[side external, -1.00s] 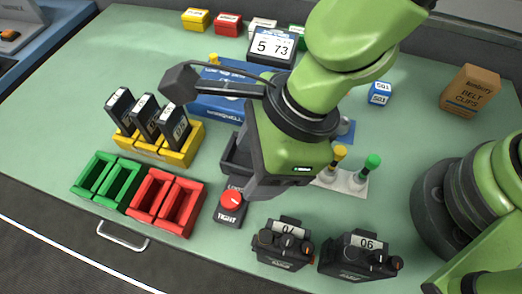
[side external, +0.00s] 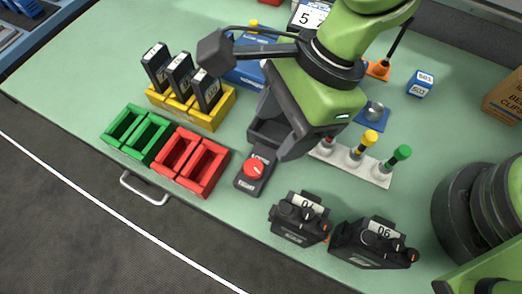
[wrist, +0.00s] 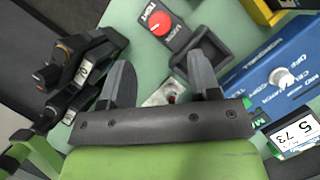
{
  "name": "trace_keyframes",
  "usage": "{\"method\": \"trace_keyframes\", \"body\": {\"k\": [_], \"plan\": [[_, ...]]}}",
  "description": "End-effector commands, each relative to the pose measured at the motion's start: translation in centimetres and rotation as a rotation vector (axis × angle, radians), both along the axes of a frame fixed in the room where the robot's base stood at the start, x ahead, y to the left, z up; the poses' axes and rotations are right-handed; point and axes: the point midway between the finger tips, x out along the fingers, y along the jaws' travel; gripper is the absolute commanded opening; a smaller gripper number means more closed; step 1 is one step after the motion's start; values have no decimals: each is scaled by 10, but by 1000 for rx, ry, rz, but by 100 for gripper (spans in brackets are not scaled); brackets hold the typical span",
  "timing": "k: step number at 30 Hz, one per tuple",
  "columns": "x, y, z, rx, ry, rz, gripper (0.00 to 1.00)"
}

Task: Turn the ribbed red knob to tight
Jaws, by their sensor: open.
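The red knob (side external: 254,169) sits on a small black plate (side external: 247,187) near the front of the green bench. The knob also shows at the top of the wrist view (wrist: 158,23), with TIGHT and LOOSE lettered on opposite sides. A pale mark shows on the knob; its ribs and exact setting are too small to tell. My gripper (side external: 281,135) is above the bench, up and right of the knob in the side view. In the wrist view my gripper (wrist: 161,78) has its fingers apart and empty, with the knob beyond the tips, not between them.
A black square tray (wrist: 214,60) adjoins the knob plate. Two black radios (side external: 375,243) stand in front at right. A white strip with coloured-top posts (side external: 354,162) lies right.

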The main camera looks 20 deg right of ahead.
Motion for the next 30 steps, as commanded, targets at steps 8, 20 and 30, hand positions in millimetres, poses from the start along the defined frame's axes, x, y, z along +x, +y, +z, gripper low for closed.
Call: {"method": "trace_keyframes", "body": {"k": [8, 20, 30], "plan": [[-2, 18, -47, -5, 1, -3, 56], [-2, 33, -80, -3, -3, -4, 56], [-2, 33, -80, -2, -2, -5, 31]]}}
